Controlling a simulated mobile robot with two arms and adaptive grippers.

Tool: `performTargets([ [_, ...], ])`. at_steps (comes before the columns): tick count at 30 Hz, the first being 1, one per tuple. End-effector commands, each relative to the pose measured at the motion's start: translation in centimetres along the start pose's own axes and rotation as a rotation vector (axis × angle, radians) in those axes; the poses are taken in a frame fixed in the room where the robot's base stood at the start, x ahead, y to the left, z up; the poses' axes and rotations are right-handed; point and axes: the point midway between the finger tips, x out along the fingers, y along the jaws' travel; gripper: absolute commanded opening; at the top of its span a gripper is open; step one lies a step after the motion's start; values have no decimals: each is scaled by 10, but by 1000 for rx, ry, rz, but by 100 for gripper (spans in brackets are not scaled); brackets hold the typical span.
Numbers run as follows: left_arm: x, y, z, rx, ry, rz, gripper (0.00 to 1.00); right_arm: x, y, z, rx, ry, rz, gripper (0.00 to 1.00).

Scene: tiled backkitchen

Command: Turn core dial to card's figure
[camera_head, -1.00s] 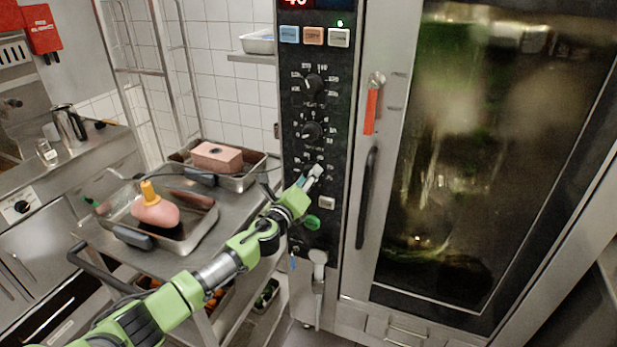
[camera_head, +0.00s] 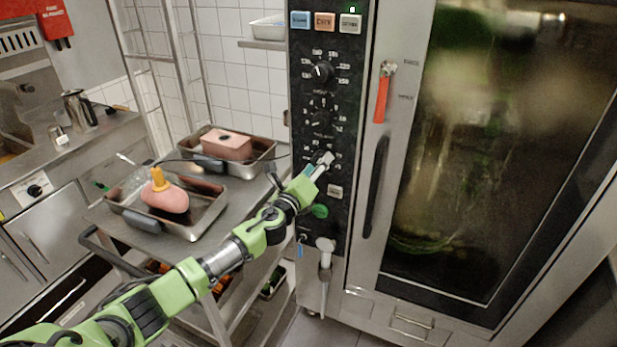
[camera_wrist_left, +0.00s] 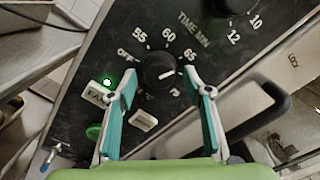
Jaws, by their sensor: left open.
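The core dial (camera_wrist_left: 160,70) is a black knob on the dark control panel, ringed by white figures such as 55, 60 and 65 and an OFF mark. Its white pointer line points right, below the 65 in the left wrist view. My left gripper (camera_wrist_left: 160,80) is open, with one teal-padded finger on each side of the dial; I cannot tell whether they touch it. In the head view the left gripper (camera_head: 322,162) is at the panel and covers most of this dial. I cannot make out a card. My right gripper is not in view.
Two more dials, the upper (camera_head: 322,72) and the time dial (camera_head: 320,118), sit above. The oven door handle (camera_head: 375,187) stands out on the right. A lit fan button (camera_wrist_left: 100,94) is beside the left finger. A trolley (camera_head: 243,200) with trays stands to the left.

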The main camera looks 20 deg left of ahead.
Motion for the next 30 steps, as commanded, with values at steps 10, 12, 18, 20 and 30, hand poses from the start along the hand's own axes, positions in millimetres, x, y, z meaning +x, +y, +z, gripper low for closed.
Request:
performTargets([
  [10, -60, 0, -2, 2, 4, 0, 46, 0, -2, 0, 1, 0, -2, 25],
  [12, -73, 0, -1, 3, 3, 0, 46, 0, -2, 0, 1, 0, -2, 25],
  [18, -99, 0, -1, 2, 1, -1, 46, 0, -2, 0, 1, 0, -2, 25],
  [20, -104, 0, -1, 1, 1, 0, 46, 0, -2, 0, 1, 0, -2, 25],
  [30, -110, -1, 0, 1, 0, -1, 46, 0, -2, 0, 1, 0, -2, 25],
])
